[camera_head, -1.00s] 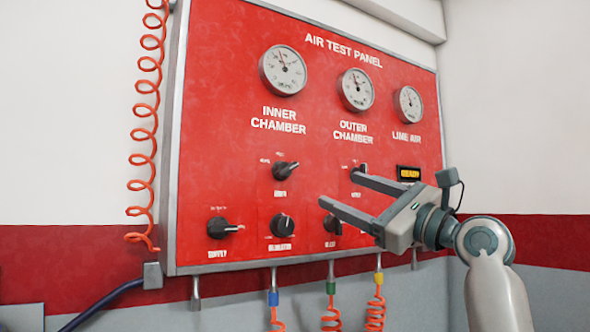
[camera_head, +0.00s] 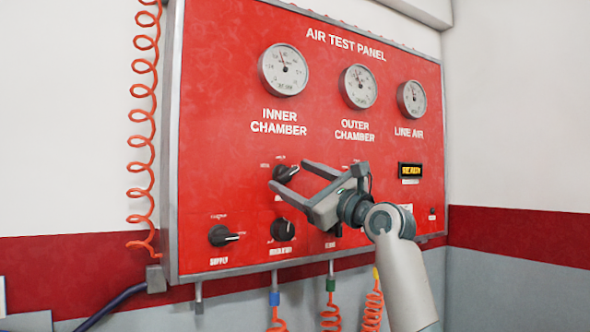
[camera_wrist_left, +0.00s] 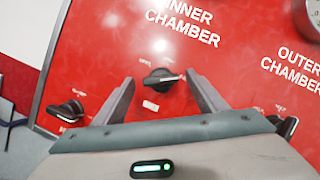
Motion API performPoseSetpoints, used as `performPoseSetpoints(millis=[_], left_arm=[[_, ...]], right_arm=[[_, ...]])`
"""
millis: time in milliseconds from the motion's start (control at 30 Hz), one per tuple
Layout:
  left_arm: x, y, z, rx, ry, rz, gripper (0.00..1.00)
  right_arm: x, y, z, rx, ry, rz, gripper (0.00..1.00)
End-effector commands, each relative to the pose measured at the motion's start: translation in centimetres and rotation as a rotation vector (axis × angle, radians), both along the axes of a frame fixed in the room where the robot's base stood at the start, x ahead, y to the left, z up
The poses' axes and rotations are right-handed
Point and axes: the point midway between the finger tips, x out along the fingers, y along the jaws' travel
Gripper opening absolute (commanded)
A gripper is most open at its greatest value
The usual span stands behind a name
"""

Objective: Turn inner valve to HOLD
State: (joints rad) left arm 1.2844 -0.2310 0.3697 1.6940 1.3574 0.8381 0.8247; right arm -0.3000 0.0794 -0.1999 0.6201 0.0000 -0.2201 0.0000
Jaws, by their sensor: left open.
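The inner valve (camera_head: 283,173) is a black knob on the red panel below the INNER CHAMBER label. It also shows in the left wrist view (camera_wrist_left: 160,80), with its pale-edged handle pointing right. Its small printed labels are too blurred to read. My left gripper (camera_head: 289,175) is open in front of this knob. In the left wrist view its two fingers (camera_wrist_left: 159,78) appear on either side of the knob, with the handle's tip near the right finger. I cannot tell whether they touch it or how far off the panel they are. My right gripper is not in view.
The SUPPLY knob (camera_head: 222,235) and regulator knob (camera_head: 282,229) sit lower on the panel (camera_head: 225,120). The gripper partly hides the outer valve area. Gauges (camera_head: 284,69) are above, a yellow-lit display (camera_head: 410,171) is at right, and coiled orange hoses (camera_head: 143,115) hang at left and below.

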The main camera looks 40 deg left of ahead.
Motion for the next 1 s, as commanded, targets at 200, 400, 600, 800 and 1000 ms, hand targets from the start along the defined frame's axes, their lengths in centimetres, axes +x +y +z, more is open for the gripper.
performPoseSetpoints(millis=[200,400,600,800,1000], left_arm=[[0.05,0.58,0.15,0.0,0.0,0.0,0.66],[0.05,0.55,0.14,0.0,0.0,0.0,0.66],[0.05,0.53,0.15,0.0,0.0,0.0,0.24],[0.04,0.52,0.13,-0.001,-0.005,0.0,0.24],[0.07,0.51,0.05,-0.011,-0.041,0.0,0.24]], right_arm=[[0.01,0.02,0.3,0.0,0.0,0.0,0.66],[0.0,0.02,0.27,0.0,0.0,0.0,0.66],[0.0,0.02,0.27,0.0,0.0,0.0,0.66],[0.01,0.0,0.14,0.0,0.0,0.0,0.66],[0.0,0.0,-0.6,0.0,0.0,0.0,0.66]])
